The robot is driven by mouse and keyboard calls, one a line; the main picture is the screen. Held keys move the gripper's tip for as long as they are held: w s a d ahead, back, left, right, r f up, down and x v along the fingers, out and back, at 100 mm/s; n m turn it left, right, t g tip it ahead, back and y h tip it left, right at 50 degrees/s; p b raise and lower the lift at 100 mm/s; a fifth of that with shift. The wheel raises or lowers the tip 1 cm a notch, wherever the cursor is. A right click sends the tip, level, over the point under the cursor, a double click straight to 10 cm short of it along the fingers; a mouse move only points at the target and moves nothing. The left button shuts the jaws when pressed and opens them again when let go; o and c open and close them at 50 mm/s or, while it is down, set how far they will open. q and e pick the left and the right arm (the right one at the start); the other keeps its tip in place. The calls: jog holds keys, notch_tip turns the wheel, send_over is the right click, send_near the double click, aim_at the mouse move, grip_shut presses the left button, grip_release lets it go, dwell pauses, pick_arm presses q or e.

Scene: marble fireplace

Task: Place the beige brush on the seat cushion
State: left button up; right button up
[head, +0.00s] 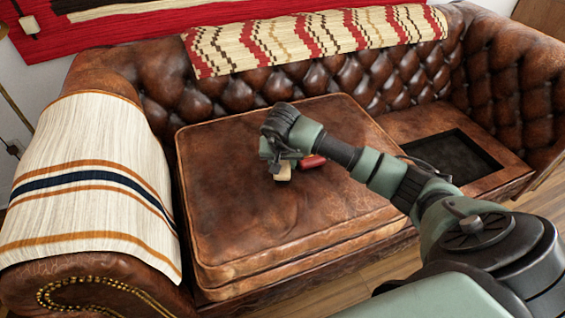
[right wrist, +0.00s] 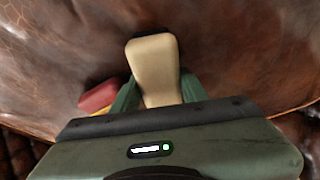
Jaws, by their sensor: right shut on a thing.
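The beige brush (head: 284,171) is at my right gripper (head: 279,164) in the head view, low over or on the brown leather seat cushion (head: 235,205). In the right wrist view the beige brush (right wrist: 154,68) stands out between the two green fingers of my right gripper (right wrist: 153,92), which is shut on it. The cushion (right wrist: 240,50) fills the background there. I cannot tell whether the brush touches the leather. Its far part is hidden by the gripper. My left gripper is in neither view.
A red object (head: 312,162) lies on the cushion just right of the gripper; it also shows in the right wrist view (right wrist: 98,98). A striped blanket (head: 92,185) covers the left armrest. The cushion's front left is clear.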

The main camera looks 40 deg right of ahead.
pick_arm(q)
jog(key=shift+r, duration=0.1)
pick_arm(e)
jog(key=o, duration=1)
jog(key=shift+f, duration=0.1)
jog(key=shift+c, duration=0.2)
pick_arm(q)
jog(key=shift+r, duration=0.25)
pick_arm(e)
jog(key=shift+o, duration=0.3)
pick_arm(q)
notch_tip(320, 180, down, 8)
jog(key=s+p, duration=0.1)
jog(key=p, duration=0.1)
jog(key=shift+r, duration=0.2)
pick_arm(e)
jog(key=v, duration=1.2)
jog(key=shift+r, duration=0.2)
jog(key=shift+f, duration=0.1)
